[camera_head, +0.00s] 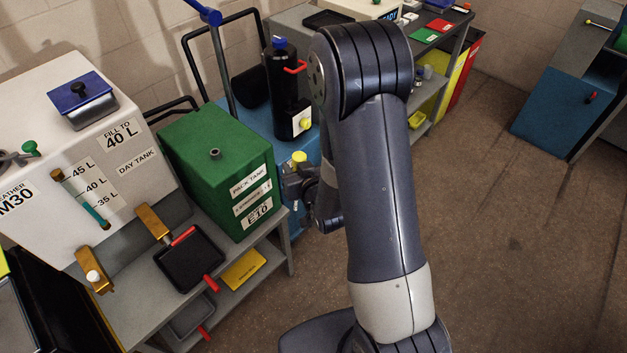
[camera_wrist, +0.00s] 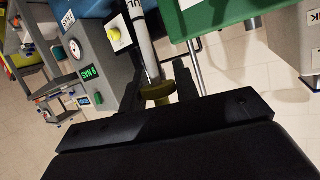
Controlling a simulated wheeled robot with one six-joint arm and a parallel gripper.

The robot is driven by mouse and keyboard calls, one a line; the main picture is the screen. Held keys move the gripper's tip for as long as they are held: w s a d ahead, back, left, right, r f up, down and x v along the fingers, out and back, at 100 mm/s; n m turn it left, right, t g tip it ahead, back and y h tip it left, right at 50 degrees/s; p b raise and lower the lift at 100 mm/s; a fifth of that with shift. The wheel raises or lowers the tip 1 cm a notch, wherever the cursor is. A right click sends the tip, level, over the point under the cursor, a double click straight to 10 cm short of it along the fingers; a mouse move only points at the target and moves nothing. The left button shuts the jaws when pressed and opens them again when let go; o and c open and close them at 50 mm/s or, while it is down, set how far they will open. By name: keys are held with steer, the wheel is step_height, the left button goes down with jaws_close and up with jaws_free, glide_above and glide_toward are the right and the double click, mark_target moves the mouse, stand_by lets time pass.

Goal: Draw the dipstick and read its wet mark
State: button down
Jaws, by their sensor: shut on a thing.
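My gripper (camera_head: 299,178) is shut on a yellow handle (camera_head: 298,159), in front of the green tank's right side. In the wrist view the yellow handle (camera_wrist: 157,92) sits between the dark fingers (camera_wrist: 165,88). A pale rod (camera_wrist: 146,50), which looks like the dipstick, runs from it toward the top edge. Any wet mark on it is too small to tell. The green pack tank (camera_head: 212,130), labelled E10, has a small round port (camera_head: 215,153) on top; its corner also shows in the wrist view (camera_wrist: 222,14). My arm hides part of the gripper.
A white day tank (camera_head: 120,110) with a sight gauge stands at left, above a black tray (camera_head: 190,259) with red handles. A black cylinder (camera_head: 287,95) stands behind the gripper. A grey workbench (camera_head: 440,48) is at the back. The floor (camera_head: 505,240) at right is clear.

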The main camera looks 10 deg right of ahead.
steer(key=a+r+n+y, duration=0.2)
steer(key=a+r, duration=0.4)
steer(key=r, duration=0.6)
steer(key=a+r+n+y, duration=0.2)
steer(key=a+r, duration=0.5)
steer(key=r, duration=0.5)
steer(key=s+d+r+t, duration=0.1)
steer(key=s+r, duration=0.7)
steer(key=r, duration=0.4)
steer(key=s+d+r+t, duration=0.1)
steer(key=s+d+r, duration=0.1)
steer(key=s+r, duration=0.5)
step_height(320, 180, up, 5)
steer(key=shift+s+d+r+m+t, duration=0.1)
steer(key=shift+s+d+m+t, duration=0.2)
steer(key=shift+s+t, duration=0.1)
steer(key=shift+w, duration=0.1)
